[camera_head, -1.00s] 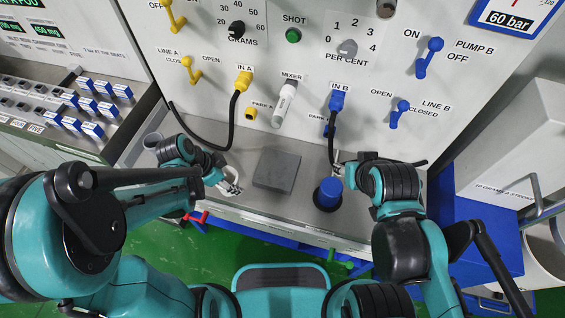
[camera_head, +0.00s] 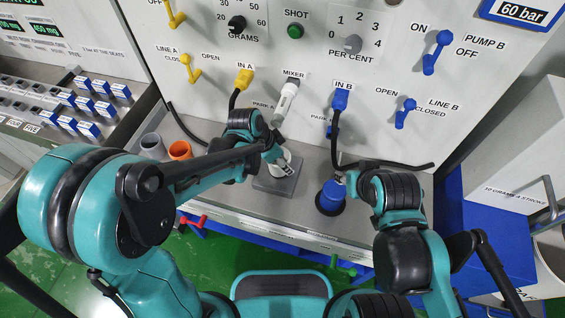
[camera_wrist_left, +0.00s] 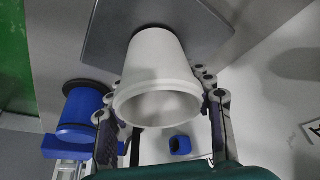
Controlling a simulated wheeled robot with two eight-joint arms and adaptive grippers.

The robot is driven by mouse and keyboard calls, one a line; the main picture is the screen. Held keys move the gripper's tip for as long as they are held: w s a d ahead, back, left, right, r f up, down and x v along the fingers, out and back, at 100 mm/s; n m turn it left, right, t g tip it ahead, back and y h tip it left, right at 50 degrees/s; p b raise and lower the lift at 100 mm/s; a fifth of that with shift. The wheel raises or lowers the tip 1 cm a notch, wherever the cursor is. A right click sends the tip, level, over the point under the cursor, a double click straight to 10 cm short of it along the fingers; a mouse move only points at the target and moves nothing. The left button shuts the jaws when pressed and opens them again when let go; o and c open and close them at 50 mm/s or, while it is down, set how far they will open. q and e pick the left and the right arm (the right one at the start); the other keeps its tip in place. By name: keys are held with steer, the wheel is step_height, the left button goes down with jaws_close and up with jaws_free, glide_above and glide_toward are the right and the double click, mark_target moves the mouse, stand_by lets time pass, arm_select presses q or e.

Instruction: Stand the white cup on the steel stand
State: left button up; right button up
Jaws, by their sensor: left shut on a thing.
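The white cup (camera_head: 285,167) is in my left gripper (camera_head: 276,154), upright, over the steel stand (camera_head: 283,190). The left wrist view shows the cup (camera_wrist_left: 157,65) between the two fingers (camera_wrist_left: 165,118), its open rim towards the camera and its base against the picture of the flat grey stand (camera_wrist_left: 195,22). I cannot tell whether the base touches the stand. My left arm and hand hide part of the stand in the head view. My right gripper (camera_head: 341,177) is beside a blue cylinder with a dark base (camera_head: 330,196); its fingers are too small to read.
An orange cup (camera_head: 180,150) and a grey cup (camera_head: 152,145) stand at the left of the steel bench. Black hoses hang from the yellow plug (camera_head: 243,78) and blue plug (camera_head: 340,97) behind. A white-handled mixer part (camera_head: 286,97) juts out just behind the stand.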

arm_select(q)
steer(key=shift+a+f, duration=0.1)
steer(key=shift+f, duration=0.05)
arm_select(e)
steer(key=shift+a, duration=0.1)
arm_select(q)
steer(key=shift+f, duration=0.15)
arm_select(e)
steer(key=shift+f, duration=0.2)
arm_select(q)
steer(key=o, duration=1.2)
